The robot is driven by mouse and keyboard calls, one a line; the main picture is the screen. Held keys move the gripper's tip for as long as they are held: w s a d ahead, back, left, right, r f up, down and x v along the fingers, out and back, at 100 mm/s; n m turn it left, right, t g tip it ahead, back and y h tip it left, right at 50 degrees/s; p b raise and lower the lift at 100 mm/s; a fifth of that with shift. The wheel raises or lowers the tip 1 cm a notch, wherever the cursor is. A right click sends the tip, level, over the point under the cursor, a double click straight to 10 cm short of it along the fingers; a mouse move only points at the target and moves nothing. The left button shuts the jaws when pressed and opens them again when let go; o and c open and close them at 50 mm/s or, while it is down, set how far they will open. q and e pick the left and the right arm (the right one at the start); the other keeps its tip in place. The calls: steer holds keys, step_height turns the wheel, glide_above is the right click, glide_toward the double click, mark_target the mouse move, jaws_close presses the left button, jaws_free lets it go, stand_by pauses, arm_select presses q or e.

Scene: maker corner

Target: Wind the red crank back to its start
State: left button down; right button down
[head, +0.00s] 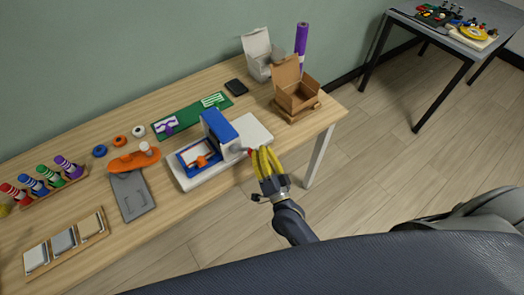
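A white and blue machine (220,133) stands near the front edge of the wooden table. A small bit of red, which looks like the crank (249,152), shows at its right side. Most of the crank is hidden by the machine and my fingers. My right gripper (264,152) has yellow fingers pointing up at this side, with their tips right beside the red part. I cannot tell whether they touch it or how far they are closed. My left gripper is not in view.
An open cardboard box (296,97) stands behind to the right, beside a white box (258,62) and a purple roll (301,40). An orange tool (134,161) and grey plate (131,195) lie left.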

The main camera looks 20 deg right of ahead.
steer(key=s+d+m+h, duration=0.1)
steer(key=s+d+m, duration=0.2)
steer(key=s+d, duration=0.35)
steer(key=shift+w+a, duration=1.4)
steer(key=shift+w, duration=0.3)
steer(key=shift+w+a, duration=1.4)
steer(key=shift+w, duration=0.3)
